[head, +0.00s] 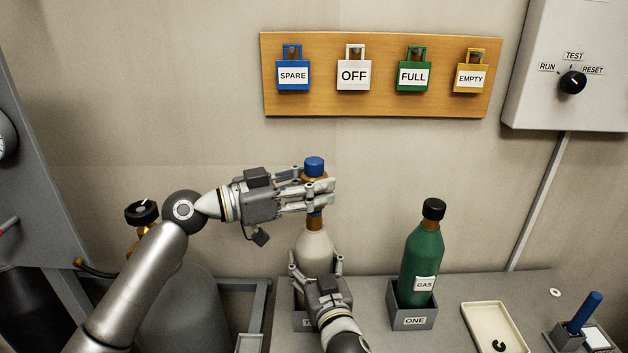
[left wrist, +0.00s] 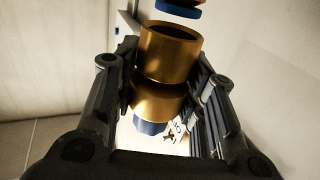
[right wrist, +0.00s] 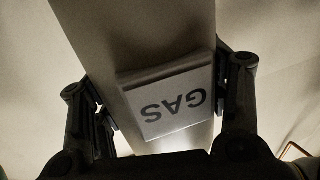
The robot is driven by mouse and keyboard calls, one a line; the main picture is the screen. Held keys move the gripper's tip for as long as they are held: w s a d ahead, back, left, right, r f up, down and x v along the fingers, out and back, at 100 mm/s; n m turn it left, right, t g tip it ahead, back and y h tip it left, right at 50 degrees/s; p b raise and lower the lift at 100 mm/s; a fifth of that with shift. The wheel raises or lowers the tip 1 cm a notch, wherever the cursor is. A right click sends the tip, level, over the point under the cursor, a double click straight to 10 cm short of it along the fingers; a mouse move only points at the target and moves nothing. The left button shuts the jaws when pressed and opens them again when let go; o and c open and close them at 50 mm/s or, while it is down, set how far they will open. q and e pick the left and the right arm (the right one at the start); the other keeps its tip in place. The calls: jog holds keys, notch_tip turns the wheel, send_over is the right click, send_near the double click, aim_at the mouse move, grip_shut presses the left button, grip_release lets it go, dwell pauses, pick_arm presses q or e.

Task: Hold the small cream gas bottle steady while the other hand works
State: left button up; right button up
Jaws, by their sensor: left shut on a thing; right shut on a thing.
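The small cream gas bottle (head: 313,250) stands upright in a grey holder (head: 303,321) whose label is mostly covered. My right gripper (head: 317,264) is shut around its body. The right wrist view shows its upside-down GAS label (right wrist: 170,103) between the fingers. My left gripper (head: 318,193) is shut on a brass fitting (left wrist: 168,55) with a blue top (head: 314,167), above the bottle's neck. In the left wrist view the fitting's open end faces the bottle's blue-ringed neck (left wrist: 178,9), with a gap visible between them.
A green bottle (head: 422,256) with a black cap stands right of the cream one, in a holder marked ONE. A cream tray (head: 483,318) holds a small black ring. Padlocks hang on a wooden board (head: 328,104) above. A large grey cylinder (head: 185,305) stands left.

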pick_arm(q)
jog(key=shift+f, duration=0.25)
jog(key=shift+f, duration=0.55)
dwell(0.4)
jog(key=shift+f, duration=0.1)
pick_arm(e)
jog(key=c, duration=0.5)
pick_arm(q)
jog(key=shift+w+f+m+g, duration=0.15)
jog(key=shift+w+m+g, duration=0.15)
jog(key=shift+m+g, duration=0.45)
jog(key=shift+m+g+h, duration=0.25)
jog(key=shift+g+h, duration=0.15)
jog(key=shift+g, duration=0.45)
jog(key=m+g, duration=0.2)
jog(key=g, duration=0.1)
jog(key=shift+a+m+g, duration=0.1)
jog(key=shift+m+g, duration=0.2)
jog(key=shift+g, duration=0.1)
jog(key=shift+s+m+g, duration=0.15)
jog(key=shift+m+g, duration=0.75)
jog(key=shift+g, duration=0.5)
pick_arm(e)
jog(key=shift+s+a, duration=0.1)
jog(key=shift+c, duration=0.2)
jog(key=shift+f, duration=0.1)
